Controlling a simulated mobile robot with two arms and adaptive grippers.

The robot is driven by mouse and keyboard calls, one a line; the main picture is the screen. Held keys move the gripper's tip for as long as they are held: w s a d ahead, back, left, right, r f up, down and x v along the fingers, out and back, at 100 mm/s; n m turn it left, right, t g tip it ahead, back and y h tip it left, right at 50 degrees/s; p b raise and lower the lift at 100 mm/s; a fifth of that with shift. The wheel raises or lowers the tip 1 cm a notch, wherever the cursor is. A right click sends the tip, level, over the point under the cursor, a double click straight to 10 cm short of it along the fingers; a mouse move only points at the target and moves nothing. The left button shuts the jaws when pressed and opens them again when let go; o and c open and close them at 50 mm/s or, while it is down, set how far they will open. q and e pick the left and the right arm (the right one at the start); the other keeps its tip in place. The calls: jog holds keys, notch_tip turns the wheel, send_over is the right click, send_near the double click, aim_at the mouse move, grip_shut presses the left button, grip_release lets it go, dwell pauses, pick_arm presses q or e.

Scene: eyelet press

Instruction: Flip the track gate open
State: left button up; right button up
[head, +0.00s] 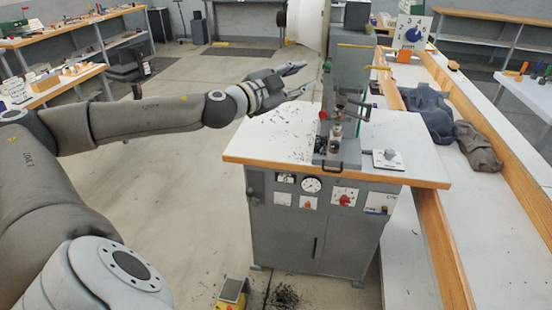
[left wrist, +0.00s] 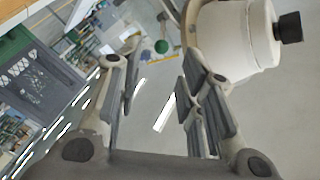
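The eyelet press (head: 345,95) stands on a grey cabinet with a white, wood-edged top. A white drum-shaped hopper (head: 305,22) hangs at its upper left; it also shows at the upper right of the left wrist view (left wrist: 232,38). I cannot pick out the track gate for certain at this size. My left gripper (head: 304,78) is open and empty, left of the column and below the hopper. Its spread fingers also show in the left wrist view (left wrist: 157,85). My right gripper is out of view.
A yellow foot pedal (head: 232,291) is on the floor. A wood-railed bench (head: 436,230) with dark cloths stands at right. Floor left of the cabinet is mostly clear.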

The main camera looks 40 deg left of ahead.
pick_arm(q)
jog(key=w+a+f+n+g+y, duration=0.1)
jog(key=a+f, duration=0.2)
jog(key=f, duration=0.6)
jog(key=w+a+f+n+g+y, duration=0.1)
jog(key=a+f, duration=0.3)
jog(key=f, duration=0.5)
jog(key=w+a+f+n+g+y, duration=0.1)
jog(key=a+f+n, duration=0.1)
jog(key=f, duration=0.7)
jog(key=shift+w+a+f+n+y+p, duration=0.15)
jog(key=shift+w+a+n+y+p, duration=0.2)
jog(key=shift+a, duration=0.3)
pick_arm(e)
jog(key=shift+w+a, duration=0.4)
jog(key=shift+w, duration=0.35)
